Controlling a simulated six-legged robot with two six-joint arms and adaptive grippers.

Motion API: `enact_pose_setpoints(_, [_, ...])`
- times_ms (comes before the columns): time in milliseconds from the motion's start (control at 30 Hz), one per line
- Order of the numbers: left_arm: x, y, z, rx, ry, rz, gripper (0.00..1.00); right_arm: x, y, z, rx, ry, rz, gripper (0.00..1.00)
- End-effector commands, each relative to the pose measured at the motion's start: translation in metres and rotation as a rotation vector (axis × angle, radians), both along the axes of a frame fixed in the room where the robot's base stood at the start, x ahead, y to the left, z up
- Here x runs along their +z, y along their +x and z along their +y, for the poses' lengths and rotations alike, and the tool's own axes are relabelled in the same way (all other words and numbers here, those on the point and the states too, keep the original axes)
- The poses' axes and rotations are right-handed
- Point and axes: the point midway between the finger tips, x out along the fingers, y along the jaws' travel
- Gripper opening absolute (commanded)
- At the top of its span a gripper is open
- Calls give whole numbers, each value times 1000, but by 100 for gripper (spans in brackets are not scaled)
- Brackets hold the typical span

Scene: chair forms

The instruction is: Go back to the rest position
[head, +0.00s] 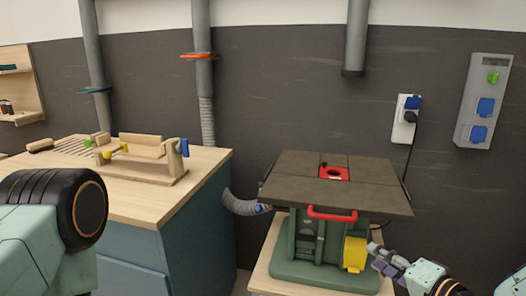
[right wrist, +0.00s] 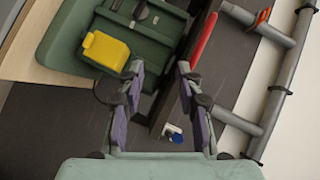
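My right gripper (head: 387,262) is at the lower right of the head view, beside the yellow part (head: 355,254) on the green machine (head: 306,240). In the right wrist view its two fingers (right wrist: 159,92) stand apart with purple pads and nothing between them. The machine's green body (right wrist: 62,42) and yellow part (right wrist: 105,52) lie beyond the left finger there. I cannot tell from the head view whether the gripper touches the machine. At the left of the head view a pale green arm with a black round joint shows; my left gripper is out of view.
The machine has a grey table top (head: 300,180) and a red handle (head: 332,214), and stands on a wooden stand (head: 262,272). A workbench (head: 190,200) with a wooden jig (head: 140,172) is at left. A black cable (head: 409,160) hangs from a wall socket (head: 402,134) behind the machine.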

Motion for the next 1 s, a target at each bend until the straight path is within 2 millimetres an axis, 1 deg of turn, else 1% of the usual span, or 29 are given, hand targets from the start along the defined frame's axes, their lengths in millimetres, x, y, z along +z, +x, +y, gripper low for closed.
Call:
enact_pose_setpoints(33, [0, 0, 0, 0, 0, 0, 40, -18, -9, 5, 10, -86, 48, 36])
enact_pose_setpoints(67, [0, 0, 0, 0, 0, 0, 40, -30, -16, 7, 19, -143, 83, 36])
enact_pose_setpoints(100, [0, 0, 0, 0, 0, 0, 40, -48, -26, 10, 38, -221, 132, 36])
enact_pose_setpoints(167, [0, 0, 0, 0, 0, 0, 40, -76, -47, 16, 78, -339, 215, 36])
enact_pose_setpoints(200, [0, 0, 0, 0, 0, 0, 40, -96, -65, 20, 116, -418, 280, 36])
enact_pose_setpoints(267, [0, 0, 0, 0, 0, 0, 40, -123, -94, 24, 177, -525, 374, 36])
enact_pose_setpoints(300, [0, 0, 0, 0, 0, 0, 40, -140, -115, 27, 223, -588, 435, 36])
enact_pose_setpoints(367, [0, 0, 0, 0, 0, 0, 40, -161, -148, 30, 294, -674, 525, 36])
enact_pose_setpoints(400, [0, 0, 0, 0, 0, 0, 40, -174, -171, 31, 344, -726, 584, 36])
enact_pose_setpoints(467, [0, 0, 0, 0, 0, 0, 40, -190, -207, 32, 415, -792, 674, 36])
enact_pose_setpoints(500, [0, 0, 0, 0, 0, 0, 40, -199, -230, 32, 460, -829, 731, 36])
enact_pose_setpoints(600, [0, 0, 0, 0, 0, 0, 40, -215, -282, 32, 546, -890, 855, 36])
enact_pose_setpoints(700, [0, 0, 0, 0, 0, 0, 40, -224, -316, 34, 612, -926, 919, 36])
enact_pose_setpoints(800, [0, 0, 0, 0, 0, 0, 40, -230, -334, 37, 665, -944, 940, 36])
enact_pose_setpoints(833, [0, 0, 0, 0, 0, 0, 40, -231, -337, 37, 671, -945, 945, 36])
enact_pose_setpoints(900, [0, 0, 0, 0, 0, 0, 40, -232, -341, 37, 676, -942, 952, 36])
enact_pose_setpoints(1000, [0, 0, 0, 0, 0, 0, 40, -233, -341, 37, 675, -940, 952, 36])
